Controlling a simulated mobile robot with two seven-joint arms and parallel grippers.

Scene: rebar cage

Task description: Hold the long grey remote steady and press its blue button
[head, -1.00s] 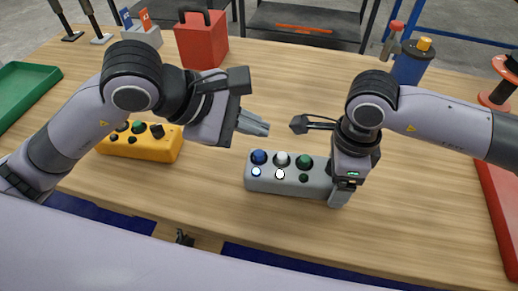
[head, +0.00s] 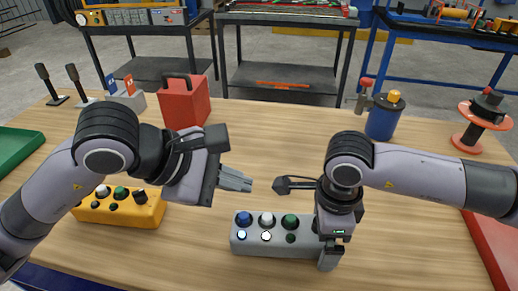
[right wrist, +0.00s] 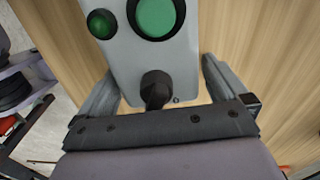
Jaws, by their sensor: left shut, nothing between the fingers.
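The long grey remote (head: 275,250) lies on the wooden table, with blue (head: 244,218), white (head: 267,218) and green (head: 290,220) buttons in a row. Small lamps sit below them; the blue and white ones look lit, the green one dark. My right gripper (head: 328,250) is at the remote's right end.
A yellow button box (head: 120,213) sits at the left, partly behind my left arm. A red box (head: 186,103), a blue canister (head: 382,122) and a red spool (head: 482,120) stand farther back. Green and red trays edge the table. The table's middle behind the remote is mostly clear.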

